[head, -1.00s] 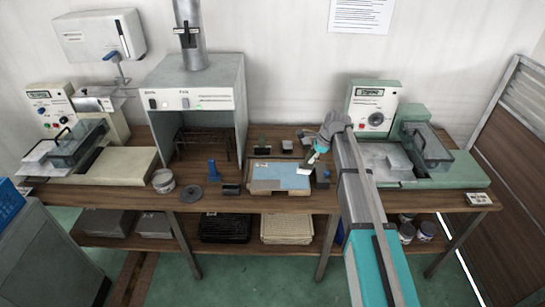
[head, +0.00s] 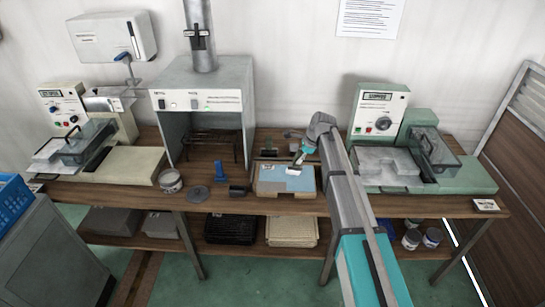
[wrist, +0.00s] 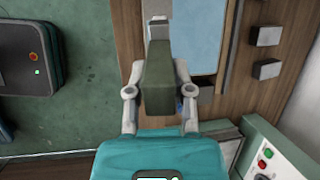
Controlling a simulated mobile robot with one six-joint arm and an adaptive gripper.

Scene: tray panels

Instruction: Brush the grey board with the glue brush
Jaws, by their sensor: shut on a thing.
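My gripper (head: 300,157) is over the back part of the board on the bench. In the wrist view my gripper (wrist: 159,92) is shut on the dark green handle of the glue brush (wrist: 158,75). The brush's pale end points away from me, beside the pale blue face. The board (head: 298,184) lies flat in a tan-edged frame and shows a pale blue-grey face. It also shows in the wrist view (wrist: 198,35). I cannot tell whether the bristles touch it, as the handle and fingers hide part of the contact.
A green machine (head: 455,175) stands to the right. A grey hood (head: 205,78) stands behind left.

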